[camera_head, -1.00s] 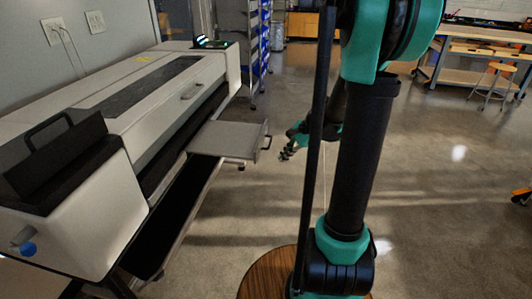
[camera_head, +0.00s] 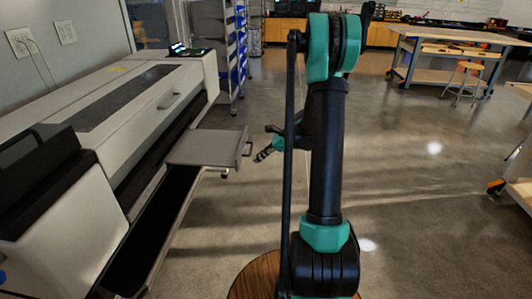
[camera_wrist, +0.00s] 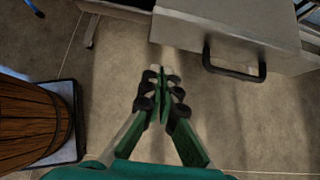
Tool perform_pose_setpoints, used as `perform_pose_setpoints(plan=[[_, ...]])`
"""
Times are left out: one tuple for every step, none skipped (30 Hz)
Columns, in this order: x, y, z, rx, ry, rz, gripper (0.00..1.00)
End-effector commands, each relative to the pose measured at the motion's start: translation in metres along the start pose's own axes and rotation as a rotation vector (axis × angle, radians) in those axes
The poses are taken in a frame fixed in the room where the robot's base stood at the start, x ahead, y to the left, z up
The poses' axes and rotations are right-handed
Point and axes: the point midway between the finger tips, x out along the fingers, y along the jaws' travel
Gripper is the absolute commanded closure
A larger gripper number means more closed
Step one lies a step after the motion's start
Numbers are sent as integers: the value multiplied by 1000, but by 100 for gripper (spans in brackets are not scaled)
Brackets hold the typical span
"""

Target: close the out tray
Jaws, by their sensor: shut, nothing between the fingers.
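The out tray (camera_head: 207,147) is a flat grey panel standing out from the front of the large white printer (camera_head: 105,103). It has a dark handle (camera_head: 247,149) on its outer edge. In the wrist view the tray (camera_wrist: 225,22) lies at the top, with its black handle (camera_wrist: 234,66) hanging toward me. My gripper (camera_head: 263,155) is just right of the handle in the head view, partly behind my arm. In the wrist view my gripper (camera_wrist: 163,77) is shut and empty, apart from the tray and left of the handle.
A long black catch trough (camera_head: 155,228) runs below the printer's front. A round wooden top (camera_head: 257,277) stands near my base. A shelf rack with blue bins (camera_head: 232,50) is behind the printer. A workbench (camera_head: 450,50) and stool (camera_head: 465,80) stand far right. Open floor lies right of my arm.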

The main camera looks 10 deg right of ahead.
Motion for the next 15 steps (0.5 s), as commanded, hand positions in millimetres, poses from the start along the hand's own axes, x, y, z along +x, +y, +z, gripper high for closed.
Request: perform_pose_setpoints(plan=[[12, 0, 0, -2, 0, 1, 100], [17, 0, 0, -2, 0, 1, 100], [24, 0, 0, -2, 0, 2, 100], [30, 1, 0, -3, 0, 2, 100], [32, 1, 6, -3, 0, 2, 100], [36, 1, 11, -2, 0, 1, 100], [39, 1, 14, -3, 0, 2, 100], [41, 1, 16, -3, 0, 2, 100], [44, 1, 19, -3, 0, 2, 100], [46, 1, 21, -2, 0, 1, 100], [48, 0, 23, -2, 0, 1, 100], [50, 0, 25, -1, 0, 0, 100], [51, 0, 26, -1, 0, 0, 100], [52, 0, 27, -1, 0, 0, 100], [52, 0, 28, -1, 0, 0, 100]])
